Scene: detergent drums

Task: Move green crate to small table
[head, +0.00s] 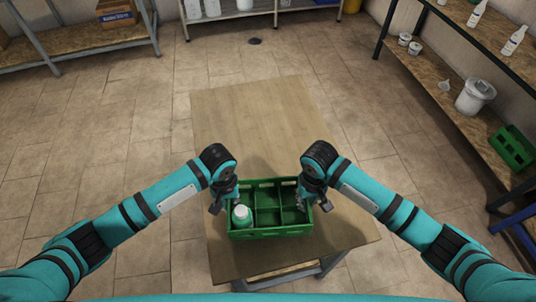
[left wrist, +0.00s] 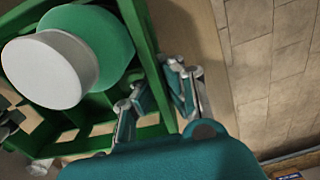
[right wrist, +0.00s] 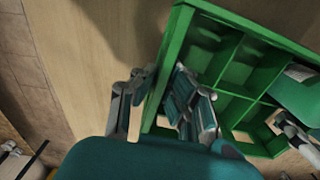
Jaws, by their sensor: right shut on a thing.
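The green crate (head: 270,232) is over the near part of the wooden-topped small table (head: 255,115); I cannot tell whether it touches the top. It is divided into compartments, and a green bottle with a white cap (head: 242,218) stands in its front left one. My right gripper (head: 309,196) is shut on the crate's right wall, which shows between its fingers in the right wrist view (right wrist: 158,105). My left gripper (head: 225,198) is at the left wall, with its fingers on either side of it in the left wrist view (left wrist: 157,95); whether they grip is unclear.
The table top behind the crate is bare. A shelf (head: 445,90) along the right wall holds white bottles, a white bucket (head: 475,96) and another green crate (head: 513,147). Shelving (head: 85,48) stands at the back left. The floor left of the table is clear.

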